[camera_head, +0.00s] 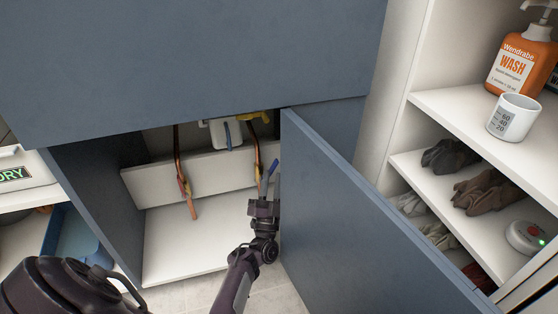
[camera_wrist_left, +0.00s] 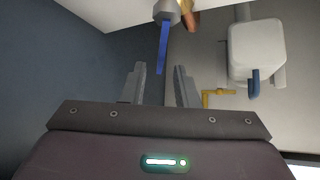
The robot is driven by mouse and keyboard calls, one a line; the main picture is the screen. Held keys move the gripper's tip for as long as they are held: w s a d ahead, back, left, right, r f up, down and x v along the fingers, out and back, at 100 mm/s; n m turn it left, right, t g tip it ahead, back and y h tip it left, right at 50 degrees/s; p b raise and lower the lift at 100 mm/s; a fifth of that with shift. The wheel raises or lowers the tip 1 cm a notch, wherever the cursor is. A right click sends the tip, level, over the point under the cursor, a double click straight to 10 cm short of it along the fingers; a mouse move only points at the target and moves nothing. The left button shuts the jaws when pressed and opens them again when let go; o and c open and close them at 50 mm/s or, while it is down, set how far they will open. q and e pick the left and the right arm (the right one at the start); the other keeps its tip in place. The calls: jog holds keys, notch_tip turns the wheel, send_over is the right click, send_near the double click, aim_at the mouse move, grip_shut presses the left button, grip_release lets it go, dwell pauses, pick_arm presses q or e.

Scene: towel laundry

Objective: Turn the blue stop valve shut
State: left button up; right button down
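The blue stop valve lever (camera_head: 273,168) is inside the open cabinet, beside the right-hand pipe and close to the door's edge. In the left wrist view the lever (camera_wrist_left: 162,47) hangs from a grey valve body (camera_wrist_left: 167,10) at the top. My left gripper (camera_head: 266,190) reaches up into the cabinet just below the lever. In the left wrist view its fingers (camera_wrist_left: 160,70) are apart, with the lever's lower end showing between the tips. I cannot tell whether either finger touches it. My right gripper is not in view.
The cabinet door (camera_head: 350,225) stands open just right of my left arm. Copper pipes (camera_head: 181,165) and a white box (camera_wrist_left: 256,48) with a blue hooked part (camera_wrist_left: 254,83) are inside. A yellow part (camera_wrist_left: 215,97) lies right of the fingers. Shelves (camera_head: 475,185) stand at right.

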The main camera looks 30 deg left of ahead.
pick_arm(q)
jog(key=b+x, duration=0.1)
jog(key=x, duration=0.5)
jog(key=shift+r, duration=0.15)
jog(key=shift+w+a, duration=0.1)
jog(key=shift+w, duration=0.05)
grip_shut()
